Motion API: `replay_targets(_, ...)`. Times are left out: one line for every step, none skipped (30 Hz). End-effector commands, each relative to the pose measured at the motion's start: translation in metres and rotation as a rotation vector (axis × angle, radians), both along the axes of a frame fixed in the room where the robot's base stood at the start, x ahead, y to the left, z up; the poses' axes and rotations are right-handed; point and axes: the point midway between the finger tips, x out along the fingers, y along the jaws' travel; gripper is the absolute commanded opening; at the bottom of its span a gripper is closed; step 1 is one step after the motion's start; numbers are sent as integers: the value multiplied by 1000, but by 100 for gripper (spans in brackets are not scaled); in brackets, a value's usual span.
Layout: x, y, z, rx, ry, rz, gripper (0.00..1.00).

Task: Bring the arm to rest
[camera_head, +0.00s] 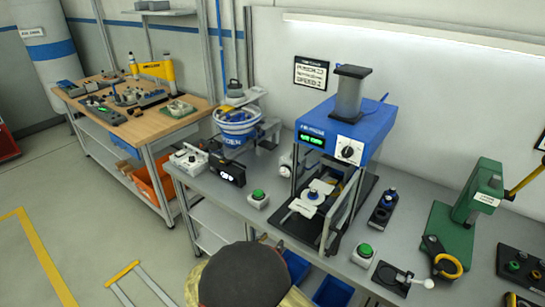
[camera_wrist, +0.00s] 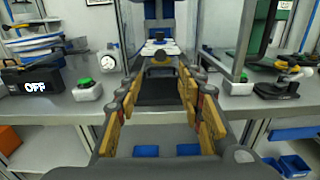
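My gripper (camera_wrist: 160,82) shows in the wrist view with its two yellow-padded fingers spread apart and nothing between them. It points at the open front of the blue press (camera_head: 343,125), apart from it. In the head view a dark round part of my arm (camera_head: 243,278) is at the bottom edge, in front of the bench; the fingers cannot be made out there. A white fixture with a blue round part (camera_head: 312,196) sits inside the press, and it also shows beyond the fingertips in the wrist view (camera_wrist: 160,47).
The grey bench (camera_head: 235,203) carries green push buttons (camera_head: 258,198) (camera_head: 364,252), a black display box (camera_head: 227,172) and a blue bowl (camera_head: 237,125). A green press (camera_head: 467,205) stands at right. Blue bins (camera_head: 333,292) are below. A wooden-topped table (camera_head: 140,125) stands left; floor there is open.

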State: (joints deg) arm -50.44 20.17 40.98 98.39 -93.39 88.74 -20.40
Motion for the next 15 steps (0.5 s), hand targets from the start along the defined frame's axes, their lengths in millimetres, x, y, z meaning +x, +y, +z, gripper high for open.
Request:
replay_targets(0, 0, 0, 7, -4, 0, 38)
replay_targets(1, 1, -3, 23, -3, 4, 38)
replay_targets(-1, -2, -10, 51, 9, -8, 38)
replay_targets(-4, -5, -16, 72, 19, -24, 38)
replay_targets(-9, -11, -23, 90, 34, -44, 38)
replay_targets(-17, -19, -34, 113, 55, -74, 38)
replay_targets(-25, -26, -41, 135, 72, -103, 38)
replay_targets(-33, -34, -49, 160, 91, -135, 38)
replay_targets(-46, -44, -57, 203, 111, -187, 38)
replay_targets(-57, -52, -60, 240, 123, -228, 38)
replay_targets(-67, -58, -62, 282, 133, -269, 38)
replay_targets(-80, -67, -62, 341, 141, -329, 38)
replay_targets(-90, -75, -62, 388, 145, -378, 38)
replay_targets(-99, -82, -60, 438, 146, -428, 38)
replay_targets(-113, -92, -57, 512, 144, -501, 38)
